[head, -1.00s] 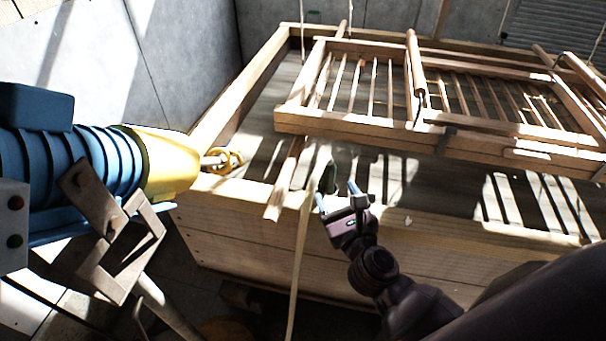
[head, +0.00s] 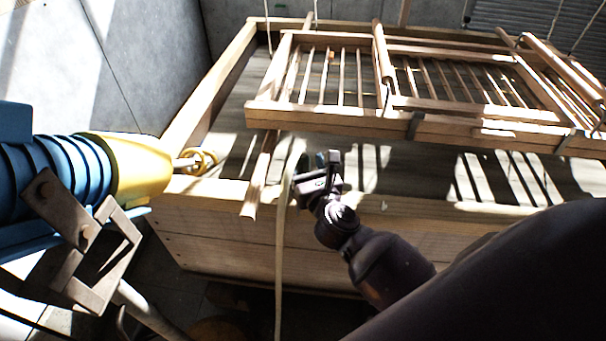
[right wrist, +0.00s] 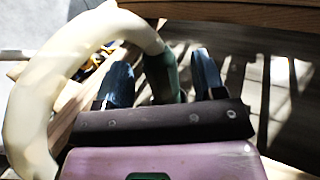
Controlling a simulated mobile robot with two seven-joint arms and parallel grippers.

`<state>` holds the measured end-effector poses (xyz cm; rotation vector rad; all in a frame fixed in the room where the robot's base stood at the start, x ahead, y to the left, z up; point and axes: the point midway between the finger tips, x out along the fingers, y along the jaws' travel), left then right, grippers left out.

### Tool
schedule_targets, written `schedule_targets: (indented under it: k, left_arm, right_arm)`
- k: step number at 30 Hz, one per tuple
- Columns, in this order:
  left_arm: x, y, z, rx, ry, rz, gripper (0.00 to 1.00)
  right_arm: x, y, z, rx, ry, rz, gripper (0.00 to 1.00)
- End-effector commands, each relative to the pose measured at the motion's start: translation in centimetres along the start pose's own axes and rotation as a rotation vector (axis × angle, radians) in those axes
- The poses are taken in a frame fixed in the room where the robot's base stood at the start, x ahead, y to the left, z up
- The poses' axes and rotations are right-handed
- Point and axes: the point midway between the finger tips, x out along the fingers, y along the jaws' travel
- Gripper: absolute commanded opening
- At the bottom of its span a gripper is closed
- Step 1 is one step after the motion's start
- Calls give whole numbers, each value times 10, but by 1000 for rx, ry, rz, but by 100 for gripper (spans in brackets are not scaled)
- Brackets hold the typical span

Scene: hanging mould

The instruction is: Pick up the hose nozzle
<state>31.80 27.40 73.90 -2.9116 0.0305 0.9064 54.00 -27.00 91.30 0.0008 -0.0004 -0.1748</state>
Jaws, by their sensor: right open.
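The hose nozzle (head: 320,159) is a small dark green piece at the end of a cream hose (head: 280,240). The hose arches up over the front edge of the wooden box. In the right wrist view the nozzle (right wrist: 166,80) stands between the two dark blue fingers, with the cream hose (right wrist: 35,105) bending over to the left. My right gripper (head: 317,167) is open around the nozzle, with gaps visible beside it. The nozzle's lower end is hidden behind the gripper in the right wrist view. My left gripper is not seen.
A large wooden box (head: 230,235) stands in front of me. A slatted wooden frame (head: 350,118) hangs on ropes above it, just beyond my right gripper. A blue ribbed machine with a yellow nose (head: 140,167) and a metal bracket (head: 115,255) fill the left.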

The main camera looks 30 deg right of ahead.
Motion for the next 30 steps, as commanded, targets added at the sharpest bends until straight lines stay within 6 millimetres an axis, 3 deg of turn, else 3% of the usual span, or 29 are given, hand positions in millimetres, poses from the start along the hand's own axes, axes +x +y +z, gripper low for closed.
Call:
schedule_targets:
  k: [7,17,28,30]
  left_arm:
    - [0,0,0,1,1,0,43]
    - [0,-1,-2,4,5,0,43]
    - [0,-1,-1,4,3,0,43]
    - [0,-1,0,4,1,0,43]
  right_arm:
    - [31,0,1,-2,0,0,63]
    - [37,1,1,0,1,0,63]
    - [37,1,1,0,1,1,10]
    - [37,1,1,0,0,1,7]
